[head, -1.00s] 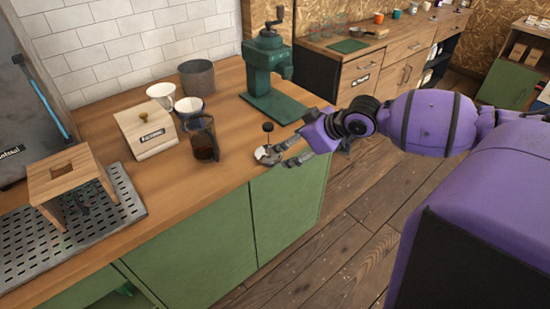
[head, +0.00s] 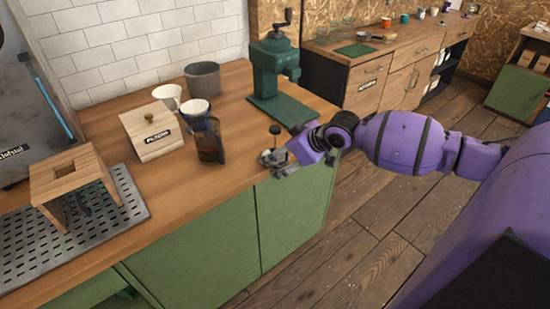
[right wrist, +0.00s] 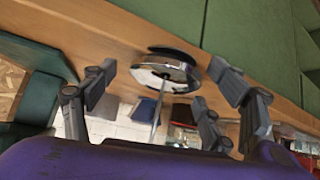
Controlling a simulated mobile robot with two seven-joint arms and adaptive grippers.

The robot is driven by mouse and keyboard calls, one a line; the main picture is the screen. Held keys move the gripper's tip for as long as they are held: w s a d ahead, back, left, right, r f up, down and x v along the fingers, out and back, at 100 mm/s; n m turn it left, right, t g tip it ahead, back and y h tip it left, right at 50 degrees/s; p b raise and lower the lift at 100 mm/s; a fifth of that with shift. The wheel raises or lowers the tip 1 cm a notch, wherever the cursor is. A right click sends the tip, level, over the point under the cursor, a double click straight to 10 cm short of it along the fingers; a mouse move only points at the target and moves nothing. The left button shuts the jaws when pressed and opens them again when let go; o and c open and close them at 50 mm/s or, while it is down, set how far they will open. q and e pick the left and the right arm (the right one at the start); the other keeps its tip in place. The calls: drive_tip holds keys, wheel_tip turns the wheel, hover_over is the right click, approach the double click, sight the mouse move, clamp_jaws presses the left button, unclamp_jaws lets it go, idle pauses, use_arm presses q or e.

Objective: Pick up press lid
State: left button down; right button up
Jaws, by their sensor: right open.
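The press lid (head: 268,156) sits at the front edge of the wooden counter, its thin rod and black knob (head: 275,130) pointing up. In the right wrist view its shiny round plate (right wrist: 168,72) shows between my fingers. My right gripper (head: 280,161) is at the lid, partly covering it; in the right wrist view its fingers (right wrist: 163,75) are spread on both sides of it with gaps. Nothing is gripped. The glass press (head: 210,143) with dark contents stands to the left of the lid. My left gripper is out of view.
A green grinder (head: 275,75) stands behind the lid. A wooden filter box (head: 152,135), white cups (head: 167,97) and a grey canister (head: 203,78) stand to the left. A wooden stand (head: 70,175) is on the drip tray (head: 120,215). The counter's front edge is close to the lid.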

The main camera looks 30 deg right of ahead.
drive_tip(key=c, duration=1.2)
drive_tip(key=shift+c, duration=0.2)
